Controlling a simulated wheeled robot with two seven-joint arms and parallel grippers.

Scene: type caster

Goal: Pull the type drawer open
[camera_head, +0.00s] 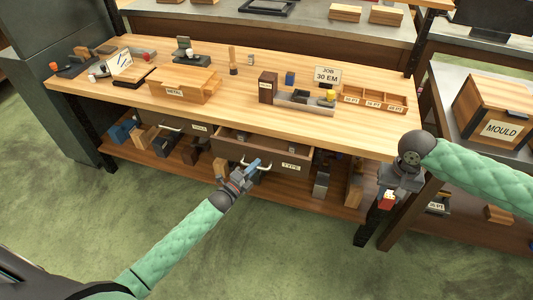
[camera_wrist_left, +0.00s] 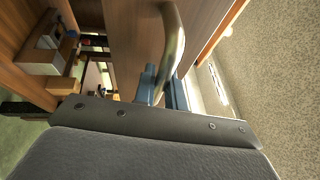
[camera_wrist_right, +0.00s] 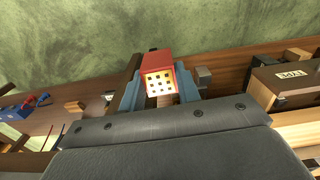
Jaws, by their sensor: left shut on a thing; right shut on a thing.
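The type drawer (camera_head: 278,163) is a brown drawer under the wooden bench, with a TYPE label and a metal bar handle. It stands partly out, and some of its inside shows with a small grey thing in it. My left gripper (camera_head: 251,168) is at its front, shut on the handle. In the left wrist view the curved handle (camera_wrist_left: 174,40) passes between the blue fingers (camera_wrist_left: 160,88). My right gripper (camera_head: 390,190) hangs off the bench's right end, shut on a red block (camera_head: 387,202). In the right wrist view the block (camera_wrist_right: 157,78) shows a pale face with dark holes.
A second drawer (camera_head: 200,128) with its own handle sits to the left. The bench top (camera_head: 220,108) bears a wooden case (camera_head: 183,84), a JOB sign (camera_head: 327,75) and a tray of compartments (camera_head: 374,99). A lower shelf (camera_head: 335,200) holds several blocks. Green floor in front is clear.

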